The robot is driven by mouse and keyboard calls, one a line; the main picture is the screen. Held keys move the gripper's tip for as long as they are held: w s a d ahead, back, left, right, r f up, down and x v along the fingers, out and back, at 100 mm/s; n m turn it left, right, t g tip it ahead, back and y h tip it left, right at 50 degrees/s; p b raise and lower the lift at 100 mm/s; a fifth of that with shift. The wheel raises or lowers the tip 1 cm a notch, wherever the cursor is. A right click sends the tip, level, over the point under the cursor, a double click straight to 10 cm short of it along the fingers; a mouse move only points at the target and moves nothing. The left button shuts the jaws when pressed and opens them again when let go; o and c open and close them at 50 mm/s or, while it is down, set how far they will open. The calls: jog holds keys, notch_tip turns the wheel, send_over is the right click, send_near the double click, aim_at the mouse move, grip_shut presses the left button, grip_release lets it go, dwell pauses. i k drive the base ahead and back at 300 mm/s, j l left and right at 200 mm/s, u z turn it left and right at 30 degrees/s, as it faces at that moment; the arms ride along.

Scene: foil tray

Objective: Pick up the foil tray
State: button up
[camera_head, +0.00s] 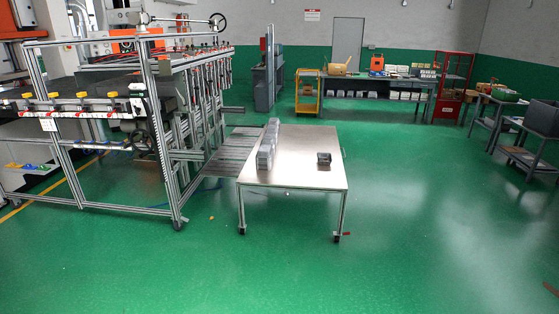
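A metal-topped table (294,178) on wheeled legs stands on the floor near the middle of the head view. A small dark grey tray-like item (324,158) lies on its right half and may be the foil tray; it is too small to tell its material. A long row of silvery, partly see-through pieces (268,147) stands on the left half of the tabletop, apart from the small item. I cannot tell whether these are foil trays too. My gripper is not in view.
A metal-framed machine (160,130) stands left of the table, with slatted platforms (227,150) between them. Behind are a yellow cart (307,94), a loaded workbench (376,80) and a red rack (452,88). Side tables (512,134) stand right. Green floor is open in front and right.

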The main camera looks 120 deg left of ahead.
aim_at(323, 158)
jog(key=u, duration=3.5)
jog(key=i+l, duration=0.1)
jog(key=i, duration=0.65)
jog(key=i+l, duration=0.1)
jog(key=i, duration=0.65)
jog(key=i+l, duration=0.1)
jog(key=i, duration=0.6)
jog(key=i+l+u, duration=0.1)
jog(key=i, duration=0.65)
jog(key=i+l, duration=0.15)
jog(key=i, duration=0.6)
jog(key=i+j+z, duration=0.3)
jog(key=i+j, duration=0.25)
jog(key=i, duration=0.15)
jog(key=i+j+z, duration=0.35)
jog(key=i+j, duration=0.25)
jog(key=i+j+z, duration=0.15)
jog(key=i+j, duration=0.15)
jog(key=j, duration=0.25)
jog(key=i+j+z, duration=0.15)
jog(key=j, duration=0.3)
jog(key=i+j+z, duration=0.15)
jog(key=i+j, duration=0.15)
jog(key=j, duration=0.15)
